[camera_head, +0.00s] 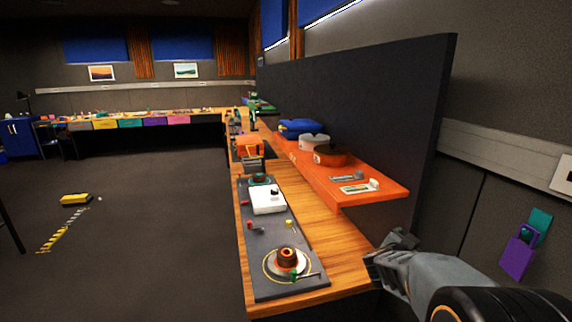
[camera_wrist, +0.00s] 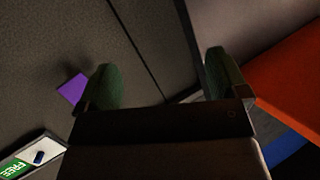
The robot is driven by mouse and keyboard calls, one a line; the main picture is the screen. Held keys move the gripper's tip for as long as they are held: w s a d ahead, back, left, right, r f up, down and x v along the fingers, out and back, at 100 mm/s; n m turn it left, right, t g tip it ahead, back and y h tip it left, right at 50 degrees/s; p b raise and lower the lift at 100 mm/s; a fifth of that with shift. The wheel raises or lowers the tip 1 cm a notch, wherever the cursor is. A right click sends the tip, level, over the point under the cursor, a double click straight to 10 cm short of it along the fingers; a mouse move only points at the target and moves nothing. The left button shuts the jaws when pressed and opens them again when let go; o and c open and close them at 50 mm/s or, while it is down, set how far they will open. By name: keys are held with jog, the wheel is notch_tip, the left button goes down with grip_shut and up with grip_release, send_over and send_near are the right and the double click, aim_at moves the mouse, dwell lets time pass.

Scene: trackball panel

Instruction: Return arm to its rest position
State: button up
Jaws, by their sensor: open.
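My arm reaches in from the lower right in the head view, with my gripper (camera_head: 388,252) beside the right edge of the wooden workbench (camera_head: 345,262), near its front end. In the wrist view my gripper (camera_wrist: 165,85) shows two green-padded fingers set wide apart with nothing between them. Beyond the fingers are a dark wall panel and its seam. A dark grey panel (camera_head: 262,225) lies on the bench with a white box (camera_head: 267,200) and a round copper-coloured part on a pale disc (camera_head: 287,260).
An orange shelf (camera_head: 380,195) juts out above the bench, close to my gripper; its orange surface also shows in the wrist view (camera_wrist: 290,80). A tall dark partition (camera_head: 390,110) stands behind it. A purple holder (camera_head: 518,255) hangs on the right wall. The floor left of the bench is mostly clear.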

jog(key=s+a+f+n+y, duration=0.2)
jog(key=a+n+y, duration=0.2)
jog(key=a+y, duration=0.3)
jog(key=s+a+f+n+y, duration=0.25)
jog(key=a+n+y, duration=0.2)
jog(key=a, duration=0.35)
jog(key=s+a+n+g, duration=0.3)
jog(key=s+g, duration=0.3)
jog(key=s, duration=1.1)
jog(key=shift+s+r+n, duration=0.15)
jog(key=shift+s+n, duration=0.1)
jog(key=shift+n, duration=0.6)
